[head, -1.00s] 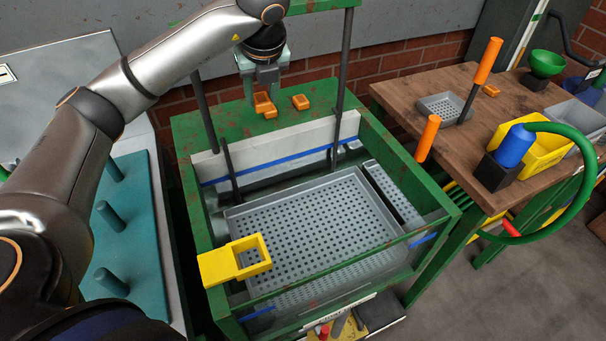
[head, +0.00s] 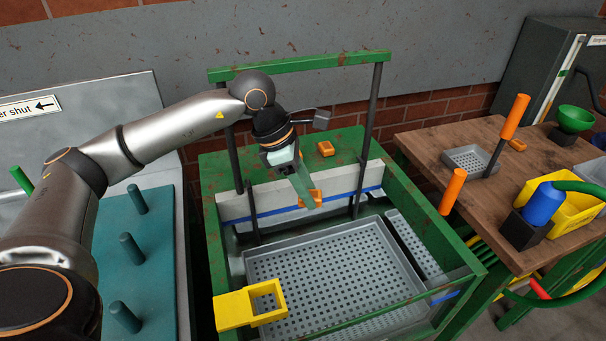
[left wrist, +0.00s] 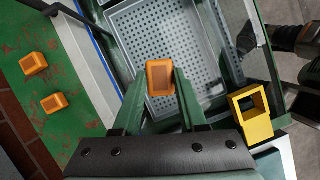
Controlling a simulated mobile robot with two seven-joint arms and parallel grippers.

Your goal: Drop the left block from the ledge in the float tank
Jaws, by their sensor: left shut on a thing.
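My left gripper (head: 308,198) is shut on an orange block (head: 312,200), held near the white back panel of the green float tank (head: 438,230). In the left wrist view, the held block (left wrist: 160,76) sits between the fingertips, seen against the grey perforated tray (left wrist: 190,35). Another orange block (head: 326,149) lies on the green ledge (head: 352,142) behind the tank. The left wrist view shows two blocks on the ledge, one (left wrist: 33,63) and another (left wrist: 55,103); one is hidden in the head view. My right gripper is not in view.
A yellow open frame (head: 234,310) sits at the tank's front left rim. A green gantry (head: 300,66) with dark posts stands over the ledge. A teal board with pegs (head: 150,265) is at left. A wooden table (head: 430,146) with an orange-handled lever (head: 515,117) is at right.

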